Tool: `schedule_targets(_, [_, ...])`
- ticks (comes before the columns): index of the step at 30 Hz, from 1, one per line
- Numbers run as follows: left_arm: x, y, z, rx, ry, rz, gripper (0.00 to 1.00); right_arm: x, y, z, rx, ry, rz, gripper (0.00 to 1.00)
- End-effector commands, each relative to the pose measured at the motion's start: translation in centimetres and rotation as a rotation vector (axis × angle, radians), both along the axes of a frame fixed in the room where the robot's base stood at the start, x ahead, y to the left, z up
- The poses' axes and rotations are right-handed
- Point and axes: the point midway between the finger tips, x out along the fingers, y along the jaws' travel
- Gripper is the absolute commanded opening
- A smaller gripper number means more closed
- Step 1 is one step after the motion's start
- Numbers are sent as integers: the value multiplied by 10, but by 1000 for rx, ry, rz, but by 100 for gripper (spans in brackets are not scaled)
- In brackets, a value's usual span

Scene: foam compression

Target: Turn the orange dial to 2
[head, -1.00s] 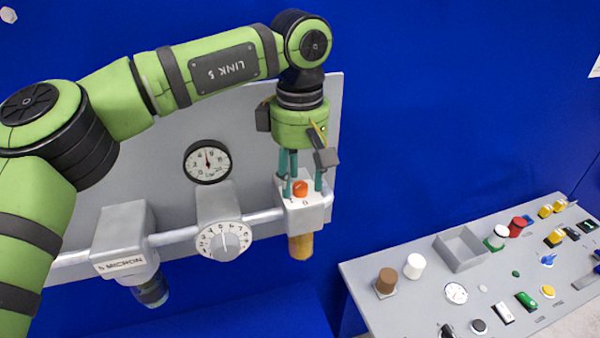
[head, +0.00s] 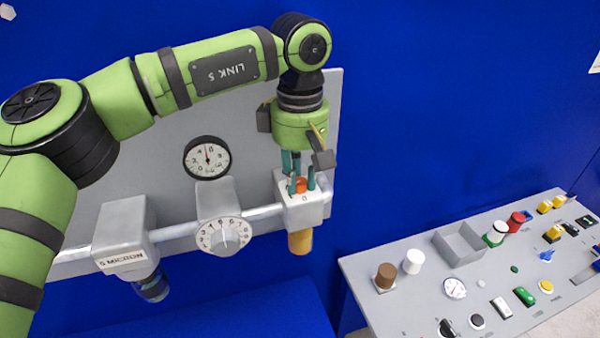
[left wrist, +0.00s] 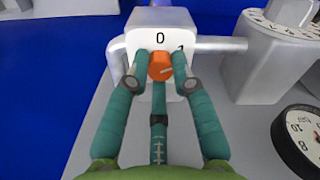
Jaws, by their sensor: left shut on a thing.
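The orange dial (head: 301,185) sits on top of a grey block (head: 305,212) on the pipe, at the right end of the grey panel. In the left wrist view the dial (left wrist: 160,66) lies between the fingertips, with a 0 above it and a 1 to its right. A mark on its face points to the right, roughly toward the 1. No 2 is visible. My left gripper (head: 301,187) points down from above with teal fingers shut on the dial's sides; it also shows in the left wrist view (left wrist: 161,70). My right gripper is not in view.
A pressure gauge (head: 207,158) and a white numbered dial (head: 224,237) are left of the block. A grey box labelled MICRON (head: 124,230) is farther left. A grey console (head: 420,312) with buttons and knobs stands at lower right.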

Motion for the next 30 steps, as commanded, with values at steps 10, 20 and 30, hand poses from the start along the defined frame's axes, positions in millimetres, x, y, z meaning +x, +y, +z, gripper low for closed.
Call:
schedule_targets(10, [-1,0,0,1,5,-209,0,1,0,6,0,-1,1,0])
schedule_targets(20, [-1,0,0,1,3,-519,0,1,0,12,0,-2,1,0])
schedule_targets(30, [0,0,0,1,3,-806,0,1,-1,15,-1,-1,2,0])
